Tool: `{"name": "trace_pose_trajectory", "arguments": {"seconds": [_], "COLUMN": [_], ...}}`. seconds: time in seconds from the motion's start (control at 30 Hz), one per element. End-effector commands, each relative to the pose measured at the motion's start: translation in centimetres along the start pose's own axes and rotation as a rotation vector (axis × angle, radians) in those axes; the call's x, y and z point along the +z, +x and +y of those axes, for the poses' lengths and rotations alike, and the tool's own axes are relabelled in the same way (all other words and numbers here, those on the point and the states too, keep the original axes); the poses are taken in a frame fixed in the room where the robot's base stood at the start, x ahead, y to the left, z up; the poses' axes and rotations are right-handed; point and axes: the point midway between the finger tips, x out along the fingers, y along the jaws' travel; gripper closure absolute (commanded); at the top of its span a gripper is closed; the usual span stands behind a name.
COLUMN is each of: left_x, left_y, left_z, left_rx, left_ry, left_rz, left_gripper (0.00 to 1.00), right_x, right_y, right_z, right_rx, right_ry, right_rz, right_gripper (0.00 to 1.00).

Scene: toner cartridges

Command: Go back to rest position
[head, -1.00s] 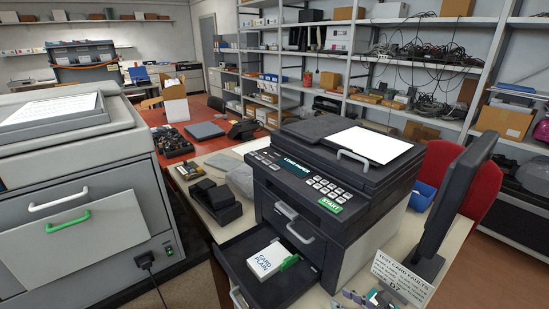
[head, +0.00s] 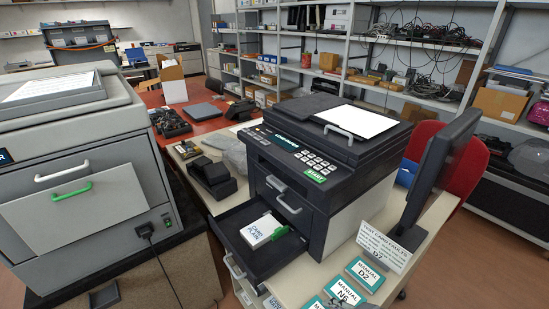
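Neither of my grippers shows in the head view. The black and grey printer (head: 330,160) stands on the light table in the middle. Its paper tray (head: 236,243) is pulled out at the front, and a white pack marked "CARD PLAIN" (head: 258,231) lies in it, with a green piece (head: 280,233) at its right side. A sheet of white paper (head: 357,120) lies on the printer's lid.
Manual cards (head: 365,274) lie at the table's front, beside a "TEST CARD FAULTS" sign (head: 384,247). A monitor (head: 436,180) stands at the right edge, before a red chair (head: 452,160). Black items (head: 213,178) sit left of the printer. Shelves line the back wall.

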Motion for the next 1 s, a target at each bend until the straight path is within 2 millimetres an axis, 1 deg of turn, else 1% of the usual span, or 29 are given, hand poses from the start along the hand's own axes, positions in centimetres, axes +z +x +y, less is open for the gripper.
{"name": "trace_pose_trajectory", "arguments": {"seconds": [0.03,0.1,0.2,0.3,0.4,0.57,0.6,0.77,0.87,0.97,1.0], "left_x": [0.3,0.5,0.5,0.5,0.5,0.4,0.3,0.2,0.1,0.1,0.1], "left_y": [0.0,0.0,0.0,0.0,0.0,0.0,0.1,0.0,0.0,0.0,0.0], "left_z": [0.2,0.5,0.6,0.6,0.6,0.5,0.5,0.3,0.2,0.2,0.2], "left_rx": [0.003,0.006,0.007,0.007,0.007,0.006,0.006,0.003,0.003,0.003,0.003], "left_ry": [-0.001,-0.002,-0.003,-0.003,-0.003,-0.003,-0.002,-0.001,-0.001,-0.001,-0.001], "left_rz": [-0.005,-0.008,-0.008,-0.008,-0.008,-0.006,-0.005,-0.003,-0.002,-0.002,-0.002], "left_gripper": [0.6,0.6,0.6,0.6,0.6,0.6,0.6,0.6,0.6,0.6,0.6], "right_x": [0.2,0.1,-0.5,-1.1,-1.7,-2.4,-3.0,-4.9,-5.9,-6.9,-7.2], "right_y": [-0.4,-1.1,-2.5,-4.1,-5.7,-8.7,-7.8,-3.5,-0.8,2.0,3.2], "right_z": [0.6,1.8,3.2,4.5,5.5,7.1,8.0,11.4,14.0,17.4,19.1], "right_rx": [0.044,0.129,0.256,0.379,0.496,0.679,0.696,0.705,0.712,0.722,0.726], "right_ry": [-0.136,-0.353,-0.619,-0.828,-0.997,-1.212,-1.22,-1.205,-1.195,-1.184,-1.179], "right_rz": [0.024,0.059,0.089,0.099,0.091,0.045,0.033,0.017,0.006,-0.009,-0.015], "right_gripper": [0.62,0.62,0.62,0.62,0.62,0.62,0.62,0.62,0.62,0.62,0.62]}}
